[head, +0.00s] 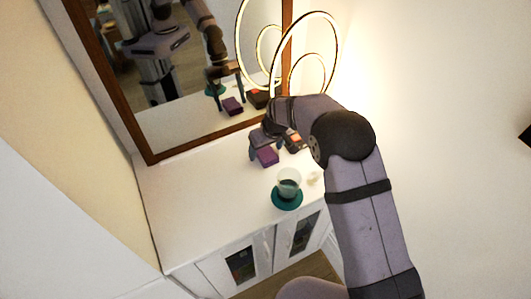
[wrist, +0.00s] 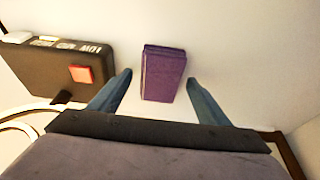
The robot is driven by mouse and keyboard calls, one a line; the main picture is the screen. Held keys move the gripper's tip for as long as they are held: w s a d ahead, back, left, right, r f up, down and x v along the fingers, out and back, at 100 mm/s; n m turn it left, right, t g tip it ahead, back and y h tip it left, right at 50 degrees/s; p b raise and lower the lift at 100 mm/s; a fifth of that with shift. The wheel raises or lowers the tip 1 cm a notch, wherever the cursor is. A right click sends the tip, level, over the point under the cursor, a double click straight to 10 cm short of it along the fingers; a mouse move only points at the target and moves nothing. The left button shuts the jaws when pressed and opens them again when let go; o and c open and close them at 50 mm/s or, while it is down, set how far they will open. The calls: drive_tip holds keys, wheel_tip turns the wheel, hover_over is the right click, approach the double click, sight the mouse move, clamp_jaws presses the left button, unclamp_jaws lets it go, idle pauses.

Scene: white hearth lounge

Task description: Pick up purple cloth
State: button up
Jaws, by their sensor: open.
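The purple cloth (wrist: 162,74) is a small folded block on the white cabinet top. In the wrist view it lies just beyond and between the fingertips of my gripper (wrist: 160,82), with a gap on each side. My gripper is open and empty. In the head view the purple cloth (head: 267,157) shows under my gripper (head: 268,150), partly hidden by it. I cannot tell from these frames how high the fingers are above the surface.
A dark box with a red square (wrist: 62,72) stands left of the cloth in the wrist view. In the head view a glass (head: 289,180) stands on a teal coaster (head: 287,201). A framed mirror (head: 150,150) and ring lamp (head: 337,50) stand behind. The cabinet top's left side (head: 190,215) is clear.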

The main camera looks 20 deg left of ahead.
sight(266, 151)
drive_tip(key=shift+f, duration=0.2)
idle(0.3)
drive_tip(key=c, duration=1.1)
drive_tip(key=shift+c, duration=0.2)
drive_tip(key=shift+r+p, duration=0.3)
drive_tip(key=shift+r, duration=0.15)
drive_tip(key=shift+r+b, duration=0.35)
drive_tip(key=shift+b, duration=0.1)
wheel_tip(266, 151, up, 9)
drive_tip(key=b, duration=0.2)
